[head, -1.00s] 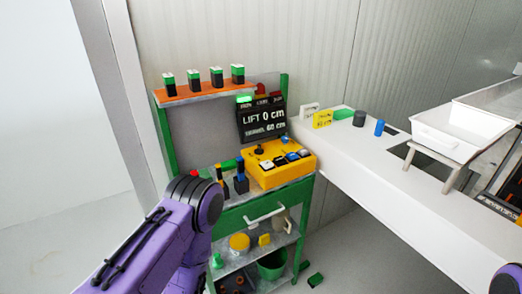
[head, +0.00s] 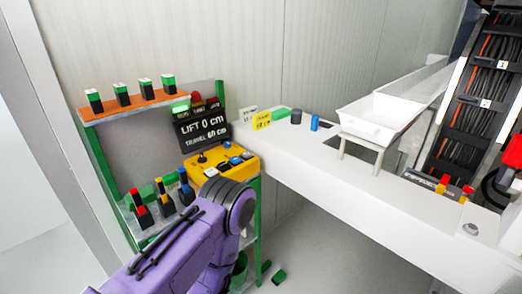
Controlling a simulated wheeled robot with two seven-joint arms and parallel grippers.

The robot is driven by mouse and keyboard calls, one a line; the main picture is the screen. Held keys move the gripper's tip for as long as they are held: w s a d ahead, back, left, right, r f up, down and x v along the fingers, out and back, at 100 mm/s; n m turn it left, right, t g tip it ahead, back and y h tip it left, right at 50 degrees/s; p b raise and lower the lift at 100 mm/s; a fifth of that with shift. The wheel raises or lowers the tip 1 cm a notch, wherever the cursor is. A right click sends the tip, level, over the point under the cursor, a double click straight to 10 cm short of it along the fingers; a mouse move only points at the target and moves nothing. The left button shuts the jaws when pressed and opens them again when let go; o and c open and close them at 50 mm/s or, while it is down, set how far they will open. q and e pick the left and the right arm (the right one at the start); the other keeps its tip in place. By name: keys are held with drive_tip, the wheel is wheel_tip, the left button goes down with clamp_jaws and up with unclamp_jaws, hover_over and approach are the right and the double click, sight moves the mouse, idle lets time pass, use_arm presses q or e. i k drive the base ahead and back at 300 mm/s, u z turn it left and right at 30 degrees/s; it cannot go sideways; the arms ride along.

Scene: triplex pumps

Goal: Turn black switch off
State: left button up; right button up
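A yellow control box (head: 207,176) sits on the green cart at the left. It carries a small black knob or lever (head: 202,158) and several white and blue buttons. I cannot tell whether one of these is the black switch, or whether it is on or off. A black panel (head: 437,184) with red and yellow parts lies on the white counter below the cable rack; its details are too small to read. My purple left arm rises from the bottom, in front of the cart. Neither gripper shows.
The green cart (head: 91,165) has an orange top shelf (head: 130,103) with several green-and-black blocks. A display (head: 203,130) reads LIFT 0 cm. A white tray (head: 380,118) stands on the white counter (head: 310,172). A cable rack (head: 480,110) stands at the right. A green block lies on the floor.

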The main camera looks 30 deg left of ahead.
sight(201, 159)
drive_tip(key=z, duration=1.05)
drive_tip(key=k, duration=1.1)
drive_tip(key=u, duration=1.3)
drive_tip(key=i, duration=0.35)
drive_tip(key=z, duration=0.05)
